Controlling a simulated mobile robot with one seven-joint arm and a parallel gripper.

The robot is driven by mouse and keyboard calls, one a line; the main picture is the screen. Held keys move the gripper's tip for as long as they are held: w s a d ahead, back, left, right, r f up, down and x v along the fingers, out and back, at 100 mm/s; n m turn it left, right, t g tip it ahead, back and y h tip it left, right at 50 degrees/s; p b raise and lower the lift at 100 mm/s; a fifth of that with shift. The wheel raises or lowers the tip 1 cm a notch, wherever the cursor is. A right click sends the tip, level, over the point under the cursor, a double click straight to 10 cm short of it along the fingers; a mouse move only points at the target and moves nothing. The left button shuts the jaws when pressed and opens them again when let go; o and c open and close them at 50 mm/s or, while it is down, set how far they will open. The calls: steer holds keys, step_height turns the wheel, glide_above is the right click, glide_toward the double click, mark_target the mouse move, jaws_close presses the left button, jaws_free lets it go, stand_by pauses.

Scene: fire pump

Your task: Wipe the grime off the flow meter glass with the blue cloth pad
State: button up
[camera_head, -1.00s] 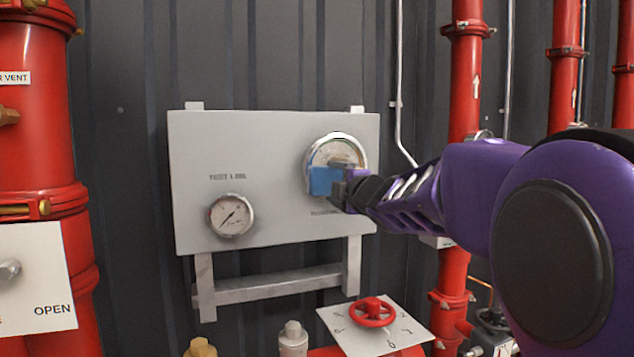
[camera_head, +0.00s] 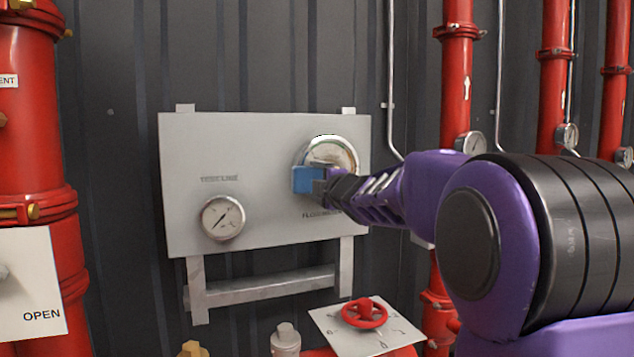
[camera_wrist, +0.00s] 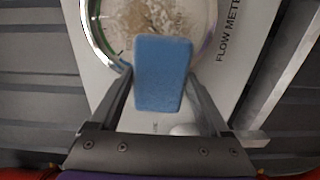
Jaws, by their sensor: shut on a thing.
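The flow meter (camera_head: 334,150) is a round gauge with a bright rim at the upper right of the grey panel. In the wrist view its glass (camera_wrist: 158,18) carries brownish, speckled grime. My gripper (camera_head: 319,188) is shut on the blue cloth pad (camera_head: 302,180) and holds it in front of the meter's lower left. In the wrist view the pad (camera_wrist: 162,75) sits between my two fingers and overlaps the lower part of the glass. I cannot tell whether the pad touches the glass. The pad and gripper hide the lower part of the dial.
A smaller gauge (camera_head: 222,218) is on the same panel (camera_head: 250,150) at lower left. A red handwheel (camera_head: 364,312) on a white plate stands below. Red pipes (camera_head: 30,120) rise at left and right. The space before the panel's left side is clear.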

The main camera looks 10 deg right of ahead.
steer(key=shift+w+a, duration=0.15)
steer(key=shift+w, duration=0.75)
stand_by(0.3)
